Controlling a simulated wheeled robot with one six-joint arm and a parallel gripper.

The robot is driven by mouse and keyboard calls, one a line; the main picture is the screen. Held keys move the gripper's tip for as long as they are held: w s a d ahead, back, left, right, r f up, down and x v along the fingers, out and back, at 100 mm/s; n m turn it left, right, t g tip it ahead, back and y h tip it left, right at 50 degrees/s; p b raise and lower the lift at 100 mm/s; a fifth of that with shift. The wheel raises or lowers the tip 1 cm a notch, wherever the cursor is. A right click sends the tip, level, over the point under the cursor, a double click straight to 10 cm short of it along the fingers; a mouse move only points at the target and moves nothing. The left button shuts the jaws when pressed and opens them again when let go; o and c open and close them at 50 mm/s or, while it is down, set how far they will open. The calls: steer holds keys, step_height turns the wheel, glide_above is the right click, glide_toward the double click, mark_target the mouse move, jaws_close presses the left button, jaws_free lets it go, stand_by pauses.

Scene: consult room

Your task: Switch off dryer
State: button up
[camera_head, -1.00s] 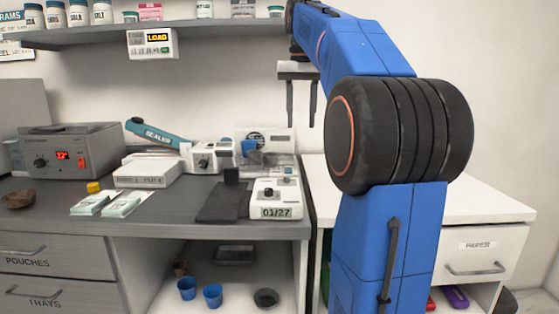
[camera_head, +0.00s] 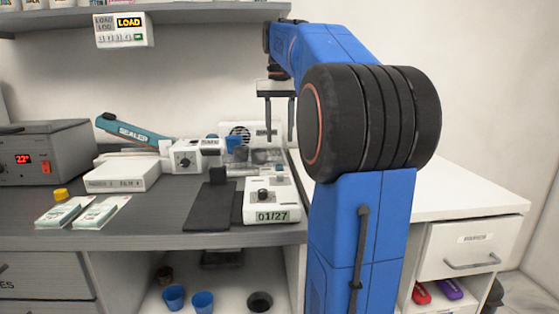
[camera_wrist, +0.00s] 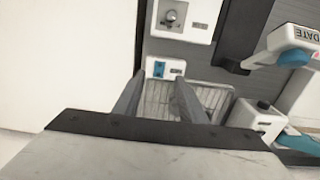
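No label in view reads "dryer", so I cannot be sure which unit it is. A white unit with a round fan grille (camera_head: 262,130) stands at the back of the counter. A wire rack (camera_wrist: 205,98) shows below a white panel with a blue switch (camera_wrist: 159,69) in the wrist view. A grey box (camera_head: 45,142) with a red display and a red switch sits at the far left. My gripper (camera_head: 276,140) is open and empty, pointing down above the counter's right end. In the wrist view its fingers (camera_wrist: 155,92) lie apart, over the rack's left side and the panel.
A teal sealer (camera_head: 140,132), a white box (camera_head: 122,177), pouches (camera_head: 97,213) and a date stamper reading 01/27 (camera_head: 270,203) crowd the dark counter. A shelf (camera_head: 180,18) with a LOAD display hangs above. The white right-hand worktop (camera_head: 455,198) looks bare.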

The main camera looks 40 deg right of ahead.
mark_target(280, 169)
step_height(280, 169, down, 9)
steer(key=shift+r, duration=0.15)
stand_by(0.4)
